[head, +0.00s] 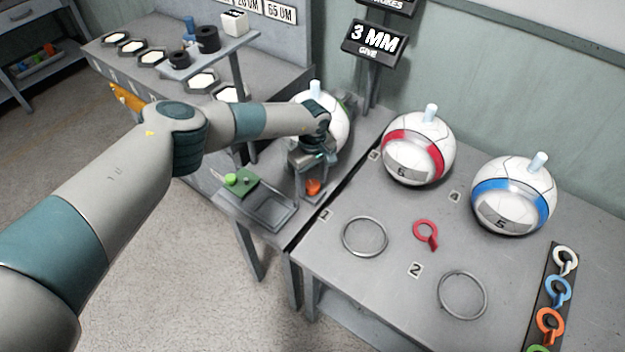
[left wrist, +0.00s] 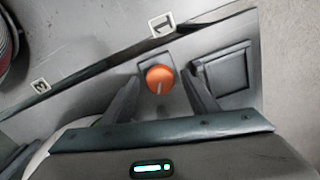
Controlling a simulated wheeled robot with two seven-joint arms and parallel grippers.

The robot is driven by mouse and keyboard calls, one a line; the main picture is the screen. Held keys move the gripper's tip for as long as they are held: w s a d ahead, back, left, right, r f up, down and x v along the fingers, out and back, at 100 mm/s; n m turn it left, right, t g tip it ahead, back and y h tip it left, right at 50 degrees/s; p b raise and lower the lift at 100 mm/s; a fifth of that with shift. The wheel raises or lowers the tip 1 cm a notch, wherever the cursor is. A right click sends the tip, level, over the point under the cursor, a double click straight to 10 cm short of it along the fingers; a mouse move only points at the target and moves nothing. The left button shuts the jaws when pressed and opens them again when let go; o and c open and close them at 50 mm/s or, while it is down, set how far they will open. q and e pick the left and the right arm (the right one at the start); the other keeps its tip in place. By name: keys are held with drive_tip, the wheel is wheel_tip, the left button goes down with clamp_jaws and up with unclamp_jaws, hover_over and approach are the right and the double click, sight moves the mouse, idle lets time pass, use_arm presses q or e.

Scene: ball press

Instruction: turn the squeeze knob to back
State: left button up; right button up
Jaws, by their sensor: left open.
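The squeeze knob, a round orange knob with a pale pointer line, stands on the grey press bench; it shows in the head view (head: 313,187) and in the left wrist view (left wrist: 160,79). My left gripper (head: 312,178) is above the knob in the head view. In the left wrist view my left gripper (left wrist: 158,85) is open, with one finger on each side of the knob and gaps between. I cannot tell whether the fingertips reach down to its level. A white ball (head: 337,125) stands behind my gripper, partly hidden by it. My right gripper is not in view.
A green block with a green button (head: 240,182) and a shallow grey tray (head: 270,208) lie left of the knob. On the right table stand a red-banded ball (head: 417,148) and a blue-banded ball (head: 513,195), with empty rings (head: 364,237) in front.

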use_arm(q)
drive_tip(key=c, duration=1.1)
drive_tip(key=shift+o, duration=0.2)
